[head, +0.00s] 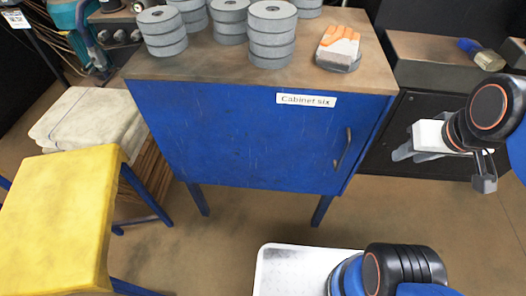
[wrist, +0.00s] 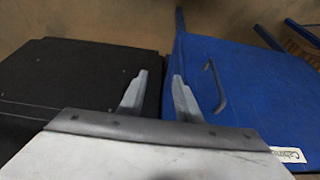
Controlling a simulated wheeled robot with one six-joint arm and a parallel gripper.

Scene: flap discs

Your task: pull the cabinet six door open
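The blue cabinet six (head: 230,135) stands on legs in the middle of the head view, with a white label reading "Cabinet six" (head: 306,100) near its top edge. Its door looks closed. A dark curved handle (head: 343,150) is at the door's right side; the handle also shows in the wrist view (wrist: 216,86). My gripper (head: 400,154) is to the right of the handle, apart from it, in front of a black cabinet. In the wrist view my gripper (wrist: 161,82) has its two fingers apart with nothing between them, and the handle lies just right of the right finger.
A yellow stool (head: 60,215) is at the left. A black cabinet (head: 405,120) stands at the right. Floor before the door is partly clear.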

